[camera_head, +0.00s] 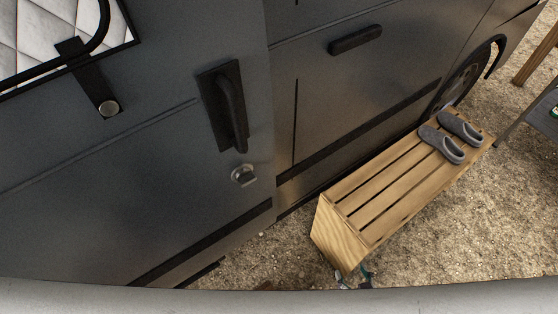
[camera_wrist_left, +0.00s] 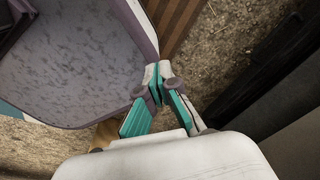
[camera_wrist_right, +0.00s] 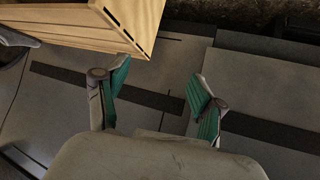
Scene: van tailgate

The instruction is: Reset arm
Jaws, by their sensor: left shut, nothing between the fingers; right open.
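My right gripper (camera_wrist_right: 158,78) is open and empty in the right wrist view, its teal-padded fingers spread apart. In the head view only small parts of my right gripper (camera_head: 355,278) show, at the bottom edge near the close end of the wooden bench (camera_head: 395,197). The bench end also shows at the top left of the right wrist view (camera_wrist_right: 125,28). My left gripper (camera_wrist_left: 156,88) is shut in the left wrist view, its fingertips together with nothing between them. The left gripper does not show in the head view.
The dark grey van door (camera_head: 130,170) has a black handle (camera_head: 228,105) and a round lock (camera_head: 243,175). Grey slippers (camera_head: 442,144) lie on the bench's far end, near a wheel (camera_head: 465,75). Gravel ground (camera_head: 270,255) shows between bench and door. A table leg (camera_head: 535,58) stands at right.

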